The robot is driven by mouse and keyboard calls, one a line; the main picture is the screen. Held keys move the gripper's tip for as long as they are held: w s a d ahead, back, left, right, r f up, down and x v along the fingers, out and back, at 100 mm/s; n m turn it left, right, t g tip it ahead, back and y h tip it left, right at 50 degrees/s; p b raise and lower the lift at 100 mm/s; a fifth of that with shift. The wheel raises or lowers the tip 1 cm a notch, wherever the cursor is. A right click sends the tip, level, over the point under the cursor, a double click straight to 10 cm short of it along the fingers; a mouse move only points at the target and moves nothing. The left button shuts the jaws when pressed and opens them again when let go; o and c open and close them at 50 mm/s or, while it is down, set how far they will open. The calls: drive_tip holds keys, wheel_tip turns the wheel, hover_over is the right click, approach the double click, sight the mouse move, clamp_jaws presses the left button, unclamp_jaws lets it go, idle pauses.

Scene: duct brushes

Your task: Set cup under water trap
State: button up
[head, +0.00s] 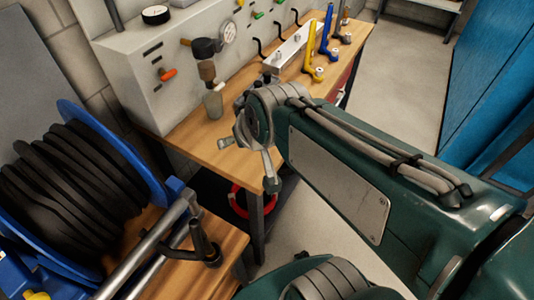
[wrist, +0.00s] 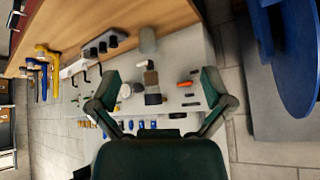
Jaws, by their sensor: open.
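A grey translucent cup (head: 213,105) stands on the wooden bench at the foot of the wall panel. It also shows at the top of the wrist view (wrist: 148,40). The water trap, with a brownish bowl (head: 207,71) and black head (head: 203,48), juts from the panel above the cup; it is near the middle of the wrist view (wrist: 151,80). The cup looks close below the trap; I cannot tell whether it is exactly centred. My gripper (head: 247,165) is open and empty, in front of the bench. In the wrist view its fingers (wrist: 160,78) frame the trap from a distance.
A round gauge (head: 229,33) and an orange handle (head: 168,75) are on the panel. A pale rack (head: 285,52) with yellow and blue tools (head: 327,30) stands right on the bench. A blue hose reel (head: 120,150) stands left. Open floor (head: 405,75) lies right.

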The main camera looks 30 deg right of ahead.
drive_tip(key=s+d+g+h, duration=0.1)
drive_tip(key=s+d, duration=0.1)
drive_tip(key=s, duration=0.5)
drive_tip(key=shift+s+r+g, duration=0.15)
drive_tip(key=shift+s+g, duration=0.25)
idle(1.3)
